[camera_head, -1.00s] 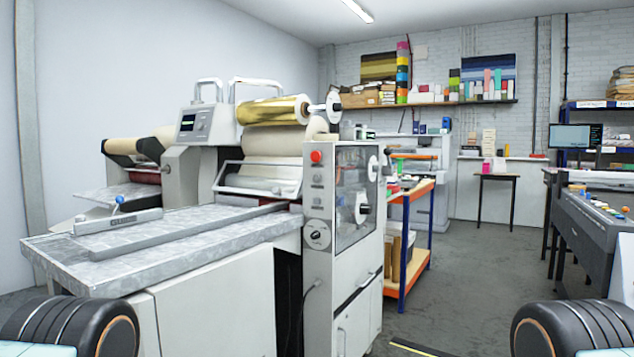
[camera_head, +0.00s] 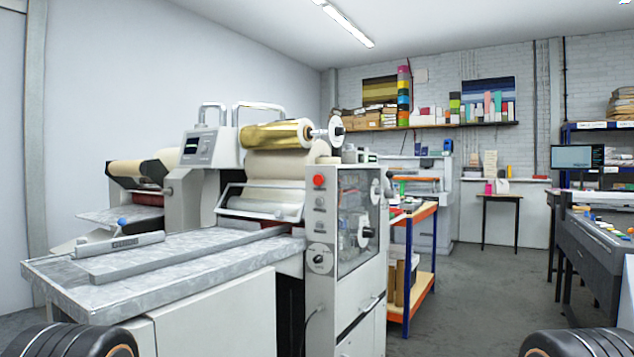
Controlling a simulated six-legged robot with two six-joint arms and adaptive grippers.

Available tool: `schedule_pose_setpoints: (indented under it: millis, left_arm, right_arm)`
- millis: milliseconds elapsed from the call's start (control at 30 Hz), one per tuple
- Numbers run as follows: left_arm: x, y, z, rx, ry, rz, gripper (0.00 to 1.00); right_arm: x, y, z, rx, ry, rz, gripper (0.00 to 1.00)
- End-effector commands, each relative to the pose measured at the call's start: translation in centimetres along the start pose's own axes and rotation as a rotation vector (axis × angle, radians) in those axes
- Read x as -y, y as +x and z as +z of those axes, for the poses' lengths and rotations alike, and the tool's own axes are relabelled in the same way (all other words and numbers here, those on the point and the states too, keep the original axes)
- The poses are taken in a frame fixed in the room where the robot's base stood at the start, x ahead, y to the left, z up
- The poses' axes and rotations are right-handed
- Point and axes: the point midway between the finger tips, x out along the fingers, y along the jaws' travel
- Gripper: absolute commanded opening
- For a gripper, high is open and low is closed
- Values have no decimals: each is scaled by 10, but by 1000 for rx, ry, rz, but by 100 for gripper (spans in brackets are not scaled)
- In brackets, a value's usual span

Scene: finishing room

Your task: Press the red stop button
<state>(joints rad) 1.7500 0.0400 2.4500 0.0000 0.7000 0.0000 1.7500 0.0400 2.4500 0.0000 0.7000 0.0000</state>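The red stop button (camera_head: 319,181) is a round red knob near the top of the narrow grey front panel (camera_head: 320,285) of the laminating machine. Several smaller grey knobs and a round dial (camera_head: 320,258) sit below it on the same panel. The button is in plain sight with nothing in front of it. Neither gripper shows in the head view. Only dark, rounded, ribbed parts of my own body show in the two bottom corners, well apart from the button.
The machine's metal feed table (camera_head: 180,255) juts out at the left. An orange-and-blue shelf trolley (camera_head: 408,270) stands right of the machine. A grey console (camera_head: 600,250) is at the far right. The grey floor (camera_head: 470,300) between them is clear.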

Motion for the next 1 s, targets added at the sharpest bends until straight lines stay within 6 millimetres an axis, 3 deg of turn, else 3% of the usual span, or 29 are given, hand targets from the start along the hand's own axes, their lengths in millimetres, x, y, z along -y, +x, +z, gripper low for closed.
schedule_pose_setpoints:
  millis: [367, 1000]
  left_arm:
    - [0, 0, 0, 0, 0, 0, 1]
    - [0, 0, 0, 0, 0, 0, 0]
  right_arm:
    - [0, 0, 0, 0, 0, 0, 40]
    - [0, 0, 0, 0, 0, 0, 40]
